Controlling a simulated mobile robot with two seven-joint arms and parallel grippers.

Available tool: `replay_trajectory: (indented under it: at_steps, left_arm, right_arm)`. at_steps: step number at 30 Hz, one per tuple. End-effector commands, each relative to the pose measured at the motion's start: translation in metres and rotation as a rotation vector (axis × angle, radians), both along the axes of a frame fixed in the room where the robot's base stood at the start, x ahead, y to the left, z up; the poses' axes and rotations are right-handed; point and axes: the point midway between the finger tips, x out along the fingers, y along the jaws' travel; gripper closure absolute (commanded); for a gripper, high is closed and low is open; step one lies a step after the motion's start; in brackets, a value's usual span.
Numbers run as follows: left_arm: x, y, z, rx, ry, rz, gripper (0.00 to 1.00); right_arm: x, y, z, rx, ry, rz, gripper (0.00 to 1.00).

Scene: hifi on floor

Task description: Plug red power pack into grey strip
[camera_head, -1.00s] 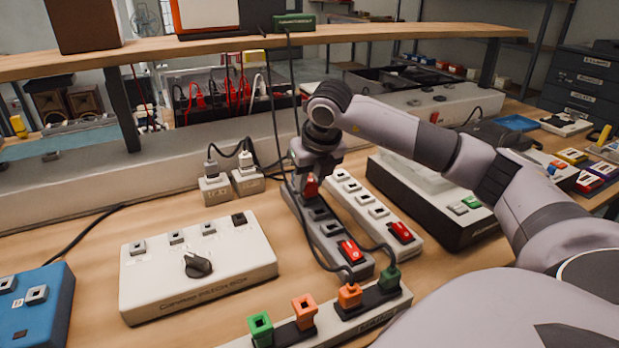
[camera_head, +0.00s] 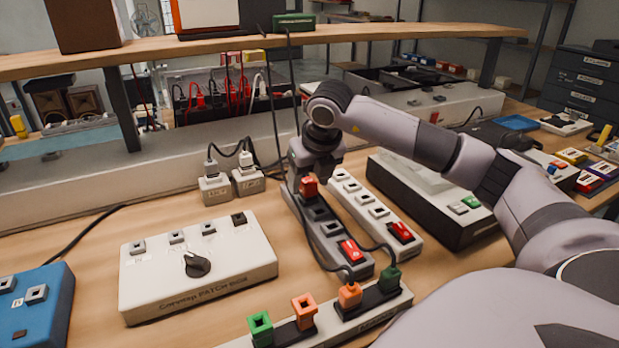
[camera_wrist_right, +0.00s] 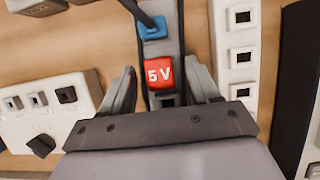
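The red power pack (camera_wrist_right: 158,73), marked 5 V, sits on the grey strip (camera_wrist_right: 168,12) in the right wrist view. It lies over a socket at the far part of the strip, but its underside is hidden, so I cannot see how deep it sits. In the head view the red power pack (camera_head: 309,187) stands on the far end of the grey strip (camera_head: 325,236), just below my right gripper. My right gripper (camera_wrist_right: 162,88) is open, with one finger on each side of the pack and gaps between. My left gripper is not in view.
A blue plug (camera_wrist_right: 152,28) with a cable sits beyond the pack on the grey strip. A white strip (camera_head: 376,212) lies close on the right. A white patch box (camera_head: 197,265) is at left, and a strip with green and orange plugs (camera_head: 365,318) is in front.

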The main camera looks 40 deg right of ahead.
Motion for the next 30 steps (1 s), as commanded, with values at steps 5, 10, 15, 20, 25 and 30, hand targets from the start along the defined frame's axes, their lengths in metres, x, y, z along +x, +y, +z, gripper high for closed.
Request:
replay_trajectory:
  at_steps: [5, 10, 15, 20, 25, 30]
  left_arm:
    - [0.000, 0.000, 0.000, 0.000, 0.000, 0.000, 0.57]
    - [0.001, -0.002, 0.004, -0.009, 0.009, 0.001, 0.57]
    - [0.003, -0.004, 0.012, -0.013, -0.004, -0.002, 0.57]
    - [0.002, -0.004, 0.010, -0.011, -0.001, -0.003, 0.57]
    - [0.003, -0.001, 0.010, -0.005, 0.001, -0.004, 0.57]
    - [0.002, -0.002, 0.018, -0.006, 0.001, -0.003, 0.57]
  right_arm:
    - [0.000, 0.000, 0.000, 0.000, 0.000, 0.000, 0.39]
    - [-0.001, 0.000, 0.003, -0.001, -0.002, 0.000, 0.39]
    - [-0.011, 0.004, 0.032, -0.001, -0.005, 0.000, 0.39]
    - [-0.020, 0.007, 0.055, 0.001, -0.004, 0.000, 0.39]
    - [-0.025, 0.008, 0.067, 0.001, -0.001, 0.000, 0.39]
    - [-0.026, 0.008, 0.077, 0.000, 0.000, 0.000, 0.39]
